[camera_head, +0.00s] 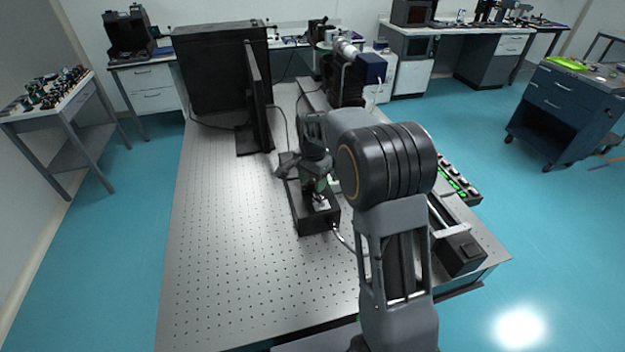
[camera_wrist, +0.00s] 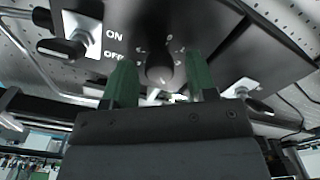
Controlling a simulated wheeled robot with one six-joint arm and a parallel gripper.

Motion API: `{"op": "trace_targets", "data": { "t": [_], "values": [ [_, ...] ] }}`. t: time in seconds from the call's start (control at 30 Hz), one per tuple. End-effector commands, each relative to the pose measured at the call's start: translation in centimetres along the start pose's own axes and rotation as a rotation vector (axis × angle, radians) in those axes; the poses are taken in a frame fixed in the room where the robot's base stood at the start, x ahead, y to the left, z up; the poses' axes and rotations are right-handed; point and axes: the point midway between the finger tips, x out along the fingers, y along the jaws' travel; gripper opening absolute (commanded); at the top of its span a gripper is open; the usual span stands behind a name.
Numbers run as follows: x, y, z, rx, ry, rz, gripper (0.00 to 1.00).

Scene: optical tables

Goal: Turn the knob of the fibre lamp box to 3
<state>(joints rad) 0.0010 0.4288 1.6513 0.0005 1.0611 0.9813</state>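The fibre lamp box is a black box (camera_head: 314,222) on the perforated optical table. In the wrist view its dark panel (camera_wrist: 205,32) fills the upper middle. The round dark knob (camera_wrist: 159,68) sits there with small pale marks around it; the marks are too small to read. My gripper (camera_wrist: 160,72) has its two green fingers on either side of the knob, with a visible gap on each side. The fingers are apart and hold nothing. In the head view my gripper (camera_head: 319,184) is over the box, and the knob is hidden.
A lever switch (camera_wrist: 75,42) marked ON and OFF is left of the knob. A second lever (camera_wrist: 245,92) is at the right. A device with green lights (camera_head: 455,180) is at the right. The table's left side is clear.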

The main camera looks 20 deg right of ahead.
Motion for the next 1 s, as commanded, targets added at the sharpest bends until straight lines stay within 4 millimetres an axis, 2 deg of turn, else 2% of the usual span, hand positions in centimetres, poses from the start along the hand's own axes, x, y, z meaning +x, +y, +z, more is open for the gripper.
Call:
{"op": "trace_targets", "data": {
  "t": [0.23,0.37,0.47,0.8,1.0],
  "values": [
    [0.0,0.0,0.0,0.0,0.0,0.0,0.55],
    [-0.7,0.0,-0.1,0.0,0.001,-0.001,0.55],
    [-2.1,0.0,-0.1,0.0,0.002,-0.002,0.55],
    [-9.0,-0.1,0.0,0.0,0.002,-0.002,0.55],
    [-12.0,-0.1,0.0,-0.001,0.002,-0.002,0.55]
  ]
}}
